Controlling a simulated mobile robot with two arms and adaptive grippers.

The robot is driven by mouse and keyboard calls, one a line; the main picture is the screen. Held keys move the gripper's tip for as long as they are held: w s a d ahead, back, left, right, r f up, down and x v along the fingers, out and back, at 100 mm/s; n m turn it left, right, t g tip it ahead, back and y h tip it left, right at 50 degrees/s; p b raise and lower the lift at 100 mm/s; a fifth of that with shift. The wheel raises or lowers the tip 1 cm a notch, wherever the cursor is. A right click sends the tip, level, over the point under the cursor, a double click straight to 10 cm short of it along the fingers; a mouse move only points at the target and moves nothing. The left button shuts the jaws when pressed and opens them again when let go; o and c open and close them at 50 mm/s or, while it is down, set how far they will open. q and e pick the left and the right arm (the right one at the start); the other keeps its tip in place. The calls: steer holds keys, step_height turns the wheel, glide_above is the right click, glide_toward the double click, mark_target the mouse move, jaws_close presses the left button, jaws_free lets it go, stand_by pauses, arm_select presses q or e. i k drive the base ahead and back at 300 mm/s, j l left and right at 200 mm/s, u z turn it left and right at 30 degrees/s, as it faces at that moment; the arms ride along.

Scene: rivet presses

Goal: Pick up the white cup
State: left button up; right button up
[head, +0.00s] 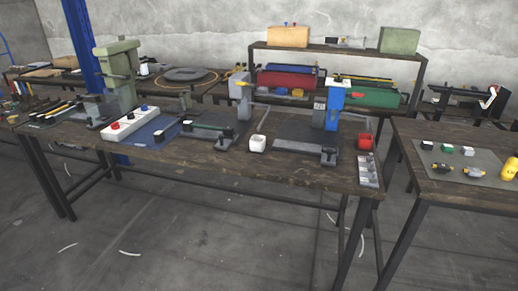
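A small white cup (257,143) stands upright on the dark wooden workbench (225,172), near the middle of its front half. It is square-looking and seems empty, though its inside is too small to tell for sure. It stands just left of the dark base of the blue press. Neither of my grippers shows in the head view.
A blue press (334,107) and a red cup (365,141) stand right of the white cup. A grey press (240,95) is behind it, a green press (118,72) further left. A second table (455,190) stands right. Floor in front is clear.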

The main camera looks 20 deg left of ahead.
mark_target(258, 144)
steer(key=i+j, duration=0.35)
steer(key=j, duration=0.15)
steer(key=i+j, duration=0.35)
steer(key=j, duration=0.15)
